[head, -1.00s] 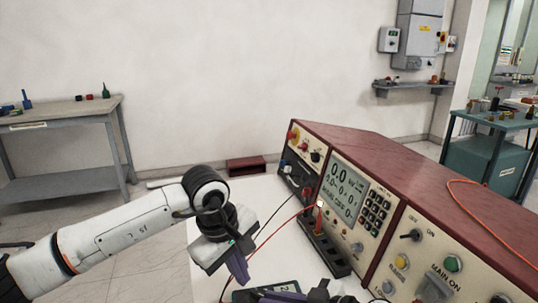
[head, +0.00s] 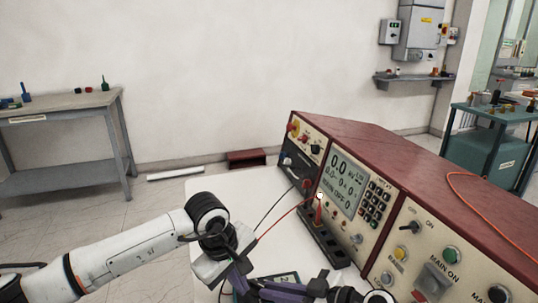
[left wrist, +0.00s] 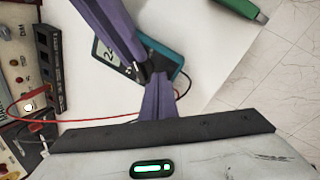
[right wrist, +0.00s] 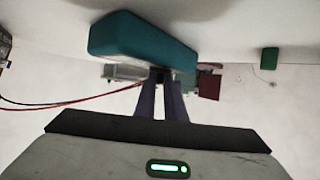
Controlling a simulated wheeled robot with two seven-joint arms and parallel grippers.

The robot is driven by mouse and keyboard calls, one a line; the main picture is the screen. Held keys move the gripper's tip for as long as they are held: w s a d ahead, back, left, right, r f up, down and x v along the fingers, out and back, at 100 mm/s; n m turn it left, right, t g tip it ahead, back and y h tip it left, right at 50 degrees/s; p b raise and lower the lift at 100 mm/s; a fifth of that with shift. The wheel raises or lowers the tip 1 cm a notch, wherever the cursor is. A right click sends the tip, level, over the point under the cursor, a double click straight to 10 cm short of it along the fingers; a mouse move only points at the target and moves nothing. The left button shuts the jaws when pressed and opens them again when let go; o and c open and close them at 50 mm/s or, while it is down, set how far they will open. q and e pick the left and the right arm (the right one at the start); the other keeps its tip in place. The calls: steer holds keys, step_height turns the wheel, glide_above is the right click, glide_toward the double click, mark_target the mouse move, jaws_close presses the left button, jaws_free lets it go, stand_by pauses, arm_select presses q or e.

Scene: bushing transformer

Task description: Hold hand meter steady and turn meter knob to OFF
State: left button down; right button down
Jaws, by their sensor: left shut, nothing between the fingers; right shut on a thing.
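The hand meter (head: 284,279) lies on the white table at the bottom of the head view, partly covered by both grippers. Its teal case and display show in the left wrist view (left wrist: 106,54), and a teal side shows in the right wrist view (right wrist: 145,42). My left gripper (head: 240,284) is shut and empty, its tips (left wrist: 156,76) at the meter's face near the knob area. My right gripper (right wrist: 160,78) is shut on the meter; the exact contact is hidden. Its purple fingers cross the meter's face. The knob and its setting are hidden behind the fingers.
A test console (head: 400,170) with red top stands at the right, a dark terminal block (head: 322,240) in front of it. Red and black leads run from it to the meter. A green object (left wrist: 240,8) lies near the table edge. Bare table (head: 240,190) is free behind the meter.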

arm_select(q)
steer(key=shift+w+d, duration=0.2)
steer(key=shift+d, duration=0.4)
stand_by(0.8)
steer(key=shift+s+d, duration=0.2)
steer(key=shift+s, duration=0.1)
stand_by(0.5)
steer(key=shift+s+d, duration=0.4)
steer(key=shift+d, duration=0.2)
steer(key=shift+s+d, duration=0.15)
steer(key=shift+s, duration=0.05)
arm_select(e)
steer(key=shift+a, duration=0.1)
arm_select(q)
steer(key=shift+s, duration=0.3)
steer(key=w+d+v, duration=0.1)
steer(key=v, duration=0.4)
steer(key=shift+a+r, duration=0.55)
steer(key=shift+w, duration=0.2)
